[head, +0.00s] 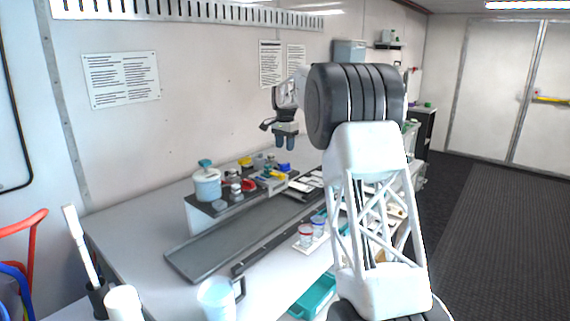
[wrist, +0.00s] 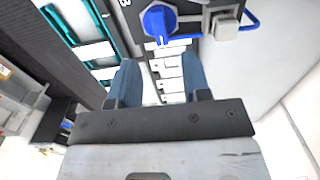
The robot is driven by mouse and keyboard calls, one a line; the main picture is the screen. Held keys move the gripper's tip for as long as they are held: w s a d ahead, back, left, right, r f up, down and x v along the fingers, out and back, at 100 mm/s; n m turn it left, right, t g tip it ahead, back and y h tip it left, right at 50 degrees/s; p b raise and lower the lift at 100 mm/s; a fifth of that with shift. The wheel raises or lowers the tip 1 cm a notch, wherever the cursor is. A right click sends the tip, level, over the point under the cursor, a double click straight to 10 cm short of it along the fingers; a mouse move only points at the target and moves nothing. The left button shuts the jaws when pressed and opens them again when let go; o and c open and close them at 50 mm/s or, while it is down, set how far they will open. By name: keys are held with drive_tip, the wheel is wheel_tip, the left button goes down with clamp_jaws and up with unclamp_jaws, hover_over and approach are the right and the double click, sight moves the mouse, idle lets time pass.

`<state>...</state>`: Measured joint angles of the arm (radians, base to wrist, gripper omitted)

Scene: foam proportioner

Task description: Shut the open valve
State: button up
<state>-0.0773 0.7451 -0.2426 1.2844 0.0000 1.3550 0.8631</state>
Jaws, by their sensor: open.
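My gripper (head: 286,143) hangs above the back part of the bench equipment in the head view, its fingers pointing down. In the wrist view my gripper (wrist: 160,80) has its two blue fingers spread apart with nothing between them. A blue valve knob (wrist: 158,20) on a dark panel shows at the top of the wrist view, beyond the fingertips and apart from them. Its narrow end points down in the picture. In the head view a small blue part (head: 285,167) sits below my gripper; I cannot tell whether it is the same knob.
A blue bent rod (wrist: 247,22) and a grey block (wrist: 225,28) stand beside the knob. A teal-lidded jar (head: 207,185), a red ring (head: 248,185) and a yellow part (head: 245,162) stand left on the equipment. A long grey tray (head: 215,243) lies in front.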

sight(285, 164)
drive_tip(key=shift+f, duration=0.1)
drive_tip(key=shift+f, duration=3.8)
clamp_jaws()
